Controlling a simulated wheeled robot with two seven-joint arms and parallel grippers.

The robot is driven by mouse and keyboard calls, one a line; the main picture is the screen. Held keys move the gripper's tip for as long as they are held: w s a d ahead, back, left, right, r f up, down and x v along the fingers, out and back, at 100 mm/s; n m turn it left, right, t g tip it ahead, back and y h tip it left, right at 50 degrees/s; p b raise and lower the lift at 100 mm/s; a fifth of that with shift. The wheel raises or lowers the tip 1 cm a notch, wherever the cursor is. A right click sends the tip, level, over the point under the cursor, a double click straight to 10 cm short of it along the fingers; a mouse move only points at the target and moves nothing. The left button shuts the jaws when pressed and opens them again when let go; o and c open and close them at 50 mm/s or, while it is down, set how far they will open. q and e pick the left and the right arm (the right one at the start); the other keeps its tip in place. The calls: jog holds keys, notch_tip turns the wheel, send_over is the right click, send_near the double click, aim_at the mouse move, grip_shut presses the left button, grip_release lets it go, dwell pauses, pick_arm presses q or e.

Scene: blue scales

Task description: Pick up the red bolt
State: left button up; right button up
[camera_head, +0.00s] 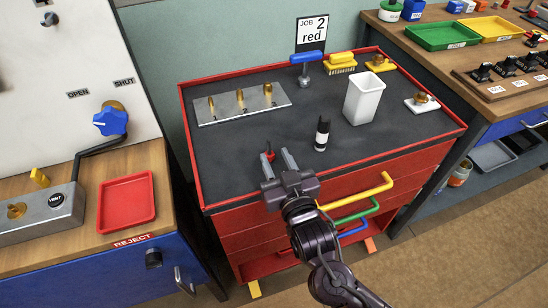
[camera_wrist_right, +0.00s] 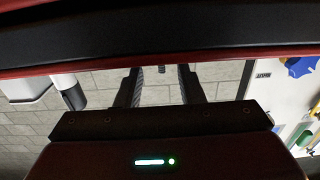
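The red bolt (camera_head: 270,151) stands on the dark top of the red-rimmed cart, near its front left part. My right gripper (camera_head: 277,159) reaches in from the front. Its two fingers are apart, with the bolt by the fingertips, close to the left finger; I cannot tell if they touch. In the right wrist view the right gripper's fingers (camera_wrist_right: 162,84) are also spread. A small dark piece shows between them, too unclear to name. My left gripper is not in view.
A metal block with brass pins (camera_head: 242,104) lies behind. A blue-handled tool (camera_head: 305,63) and yellow brush (camera_head: 340,63) are at the back. A red reject tray (camera_head: 126,202) is left.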

aim_at(270, 147)
jog(key=p+x, duration=0.1)
jog(key=x, duration=0.6)
jog(key=shift+s, duration=0.1)
grip_shut()
